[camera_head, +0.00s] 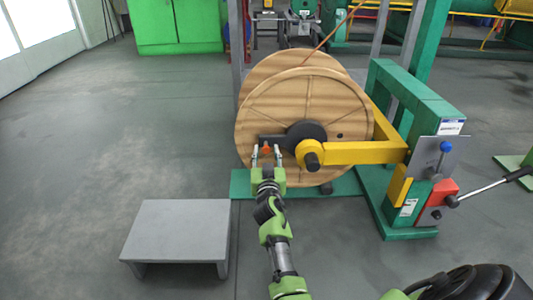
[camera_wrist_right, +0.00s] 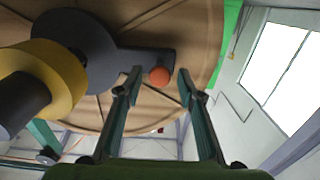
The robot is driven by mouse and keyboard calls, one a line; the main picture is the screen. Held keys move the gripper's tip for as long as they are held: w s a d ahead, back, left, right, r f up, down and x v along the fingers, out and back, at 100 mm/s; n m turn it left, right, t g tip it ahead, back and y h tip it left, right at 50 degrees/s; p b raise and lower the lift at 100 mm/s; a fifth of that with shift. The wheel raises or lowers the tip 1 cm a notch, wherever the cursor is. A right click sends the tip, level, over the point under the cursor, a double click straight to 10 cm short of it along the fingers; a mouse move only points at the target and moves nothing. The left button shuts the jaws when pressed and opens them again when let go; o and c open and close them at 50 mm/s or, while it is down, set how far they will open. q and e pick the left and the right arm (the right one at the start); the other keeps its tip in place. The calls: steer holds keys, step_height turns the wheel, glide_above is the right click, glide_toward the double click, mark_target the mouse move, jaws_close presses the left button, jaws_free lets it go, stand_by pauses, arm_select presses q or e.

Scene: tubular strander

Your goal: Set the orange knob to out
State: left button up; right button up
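The orange knob (camera_head: 266,150) is a small round ball near the free end of a dark grey crank arm (camera_head: 272,139), which points left from the hub in front of the wooden reel (camera_head: 300,100). Whether the knob is fully between the tips in depth is hard to tell. My left gripper is not in view.
A yellow arm (camera_head: 365,152) with a black-ended yellow hub joins the reel to a green stand (camera_head: 410,100). The stand carries a blue knob (camera_head: 446,147) and a red block with a lever (camera_head: 443,192). A grey step (camera_head: 180,228) stands at left; the left floor is clear.

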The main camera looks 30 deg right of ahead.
step_height(320, 180, up, 10)
stand_by(0.6)
stand_by(0.4)
